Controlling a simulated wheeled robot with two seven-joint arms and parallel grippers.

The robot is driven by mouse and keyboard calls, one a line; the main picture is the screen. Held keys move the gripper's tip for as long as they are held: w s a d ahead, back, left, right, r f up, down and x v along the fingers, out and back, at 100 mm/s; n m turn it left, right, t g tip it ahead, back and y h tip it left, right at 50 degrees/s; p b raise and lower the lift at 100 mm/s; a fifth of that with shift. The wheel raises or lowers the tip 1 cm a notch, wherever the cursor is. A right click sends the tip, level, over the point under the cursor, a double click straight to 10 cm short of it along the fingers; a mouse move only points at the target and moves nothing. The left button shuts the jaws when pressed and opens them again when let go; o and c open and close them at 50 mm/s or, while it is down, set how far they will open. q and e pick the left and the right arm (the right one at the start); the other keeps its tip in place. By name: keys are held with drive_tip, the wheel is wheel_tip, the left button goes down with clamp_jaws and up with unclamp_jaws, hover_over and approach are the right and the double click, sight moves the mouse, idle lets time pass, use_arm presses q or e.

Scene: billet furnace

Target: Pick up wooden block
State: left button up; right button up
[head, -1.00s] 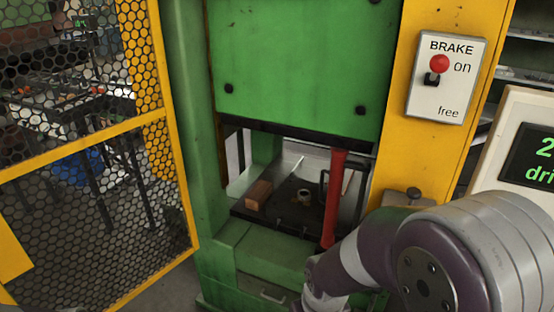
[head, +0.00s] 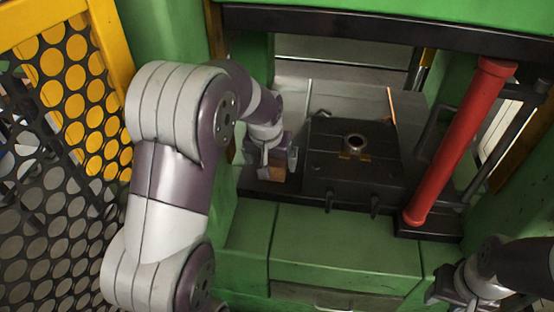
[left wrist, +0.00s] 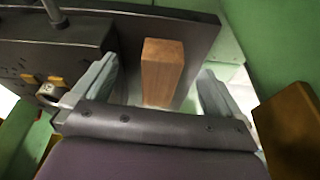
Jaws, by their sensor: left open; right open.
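The wooden block (left wrist: 162,72) is a brown rectangular piece on the dark press bed. In the left wrist view it stands out between the two pale fingers of my left gripper (left wrist: 158,78), which are open with a gap on each side. In the head view my left gripper (head: 277,158) reaches down over the left part of the bed. Only a small brown part of the block (head: 277,174) shows there, the rest being hidden by the gripper. My right gripper (head: 450,292) is open and empty at the lower right, in front of the press.
A black die block (head: 350,180) with a metal ring (head: 356,143) sits right of the wooden block. A red post (head: 460,145) slants up at the right.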

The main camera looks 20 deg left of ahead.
use_arm(q)
drive_tip(key=shift+n+t, duration=0.4)
drive_tip(key=w+r, duration=0.1)
drive_tip(key=w, duration=0.1)
drive_tip(key=w+a, duration=0.1)
drive_tip(key=w, duration=0.1)
drive_tip(key=w+a+r, duration=0.1)
drive_tip(key=w, duration=0.1)
drive_tip(key=shift+w+a+r, duration=0.15)
drive_tip(key=shift+w+r, duration=0.15)
drive_tip(key=b+x, duration=0.1)
drive_tip(key=x, duration=0.3)
drive_tip(key=b+x, duration=0.1)
drive_tip(key=x, duration=0.3)
drive_tip(key=b+x, duration=0.1)
drive_tip(key=x, duration=0.2)
drive_tip(key=shift+w+a+f+b, duration=0.25)
drive_tip(key=shift+w+b, duration=0.1)
drive_tip(key=shift+w, duration=0.15)
drive_tip(key=shift+r+y, duration=0.15)
drive_tip(key=shift+y, duration=0.15)
drive_tip(key=c, duration=1.3)
